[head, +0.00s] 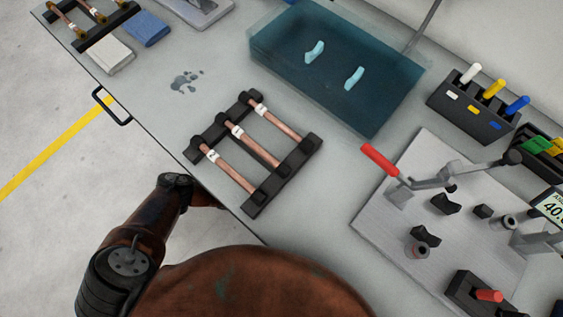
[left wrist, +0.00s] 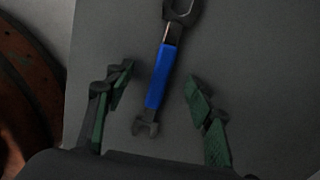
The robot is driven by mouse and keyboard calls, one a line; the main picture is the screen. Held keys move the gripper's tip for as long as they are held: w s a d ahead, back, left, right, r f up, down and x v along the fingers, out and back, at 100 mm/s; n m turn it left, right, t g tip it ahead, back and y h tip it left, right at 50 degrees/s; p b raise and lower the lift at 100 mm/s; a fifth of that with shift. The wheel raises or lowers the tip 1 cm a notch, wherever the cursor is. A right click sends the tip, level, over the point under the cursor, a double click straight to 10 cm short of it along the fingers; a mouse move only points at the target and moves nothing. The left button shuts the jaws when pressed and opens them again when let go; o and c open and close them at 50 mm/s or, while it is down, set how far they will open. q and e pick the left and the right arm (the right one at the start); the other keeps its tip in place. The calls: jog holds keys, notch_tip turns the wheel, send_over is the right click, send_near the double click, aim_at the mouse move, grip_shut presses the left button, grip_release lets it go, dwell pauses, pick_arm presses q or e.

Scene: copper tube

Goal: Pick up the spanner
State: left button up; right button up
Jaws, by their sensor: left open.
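The spanner (left wrist: 160,75) shows in the left wrist view, with a blue grip, a ring-shaped head at the top and an open-jaw end at the bottom. It lies on a grey surface. My left gripper (left wrist: 163,80) is open, with its two green-padded fingers on either side of the spanner and apart from it. I cannot tell the height of the fingers above the surface. In the head view the spanner is not visible, and my left arm reaches in at the lower left with its gripper hidden beneath the table edge. My right gripper is not in view.
On the table, a black rack (head: 250,207) holds copper tubes. Behind it stands a blue-tinted tank (head: 340,75). A metal plate (head: 385,215) with a red-handled clamp lies at the right. A handle (head: 112,107) sticks out from the table's left edge.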

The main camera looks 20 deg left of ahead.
pick_arm(q)
jog(key=shift+f, duration=0.1)
grip_shut()
dwell(0.7)
